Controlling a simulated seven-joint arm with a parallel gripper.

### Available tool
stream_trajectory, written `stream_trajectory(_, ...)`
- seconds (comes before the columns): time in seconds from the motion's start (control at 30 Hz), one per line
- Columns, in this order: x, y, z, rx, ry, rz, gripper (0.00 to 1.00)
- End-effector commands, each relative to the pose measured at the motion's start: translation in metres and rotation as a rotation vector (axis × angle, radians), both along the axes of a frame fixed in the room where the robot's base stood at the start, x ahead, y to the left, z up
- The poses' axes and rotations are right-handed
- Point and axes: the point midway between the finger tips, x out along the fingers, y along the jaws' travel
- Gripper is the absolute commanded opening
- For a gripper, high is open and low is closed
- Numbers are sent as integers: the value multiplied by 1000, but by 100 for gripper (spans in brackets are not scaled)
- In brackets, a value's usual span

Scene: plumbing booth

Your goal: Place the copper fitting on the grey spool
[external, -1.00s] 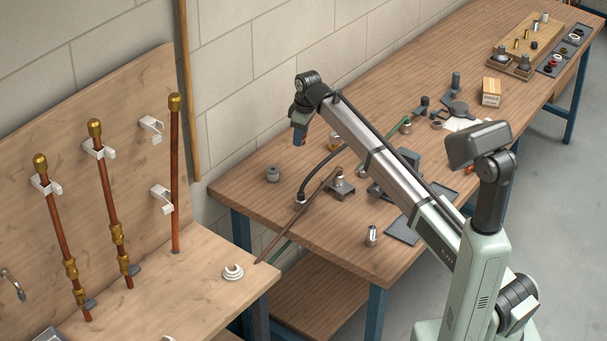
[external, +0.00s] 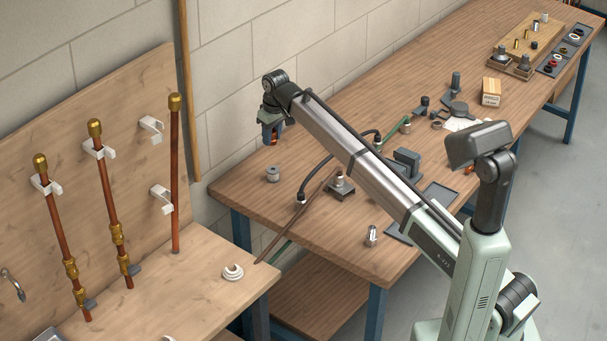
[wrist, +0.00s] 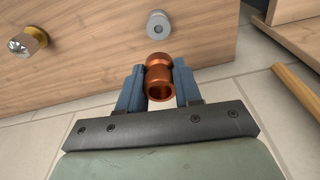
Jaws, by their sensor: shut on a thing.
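The copper fitting (wrist: 159,77) is a short, hollow copper piece with a raised collar. My gripper (wrist: 159,88) is shut on it, with a blue finger on each side. In the external view my gripper (external: 271,138) hangs above the left end of the workbench, and the fitting shows only as a small copper patch. The grey spool (external: 272,174) stands upright on the bench, below my gripper in the external view. In the wrist view the spool (wrist: 158,24) is beyond the fitting, apart from it, and its round top with a centre hole is clear.
A brass-and-steel fitting (wrist: 28,41) stands left of the spool in the wrist view. A black hose (external: 314,173) and a steel fitting (external: 371,236) are on the bench to the right. A wooden panel (external: 60,150) with copper pipes stands at left. The bench around the spool is clear.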

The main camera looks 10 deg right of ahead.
Motion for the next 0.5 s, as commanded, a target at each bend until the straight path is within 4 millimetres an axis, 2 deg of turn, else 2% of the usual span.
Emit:
stream_trajectory(0.17,0,0,-12,1,2,-21,4)
stream_trajectory(0.4,-1,-1,-50,2,3,-20,4)
stream_trajectory(0.5,0,0,-60,3,2,-19,4)
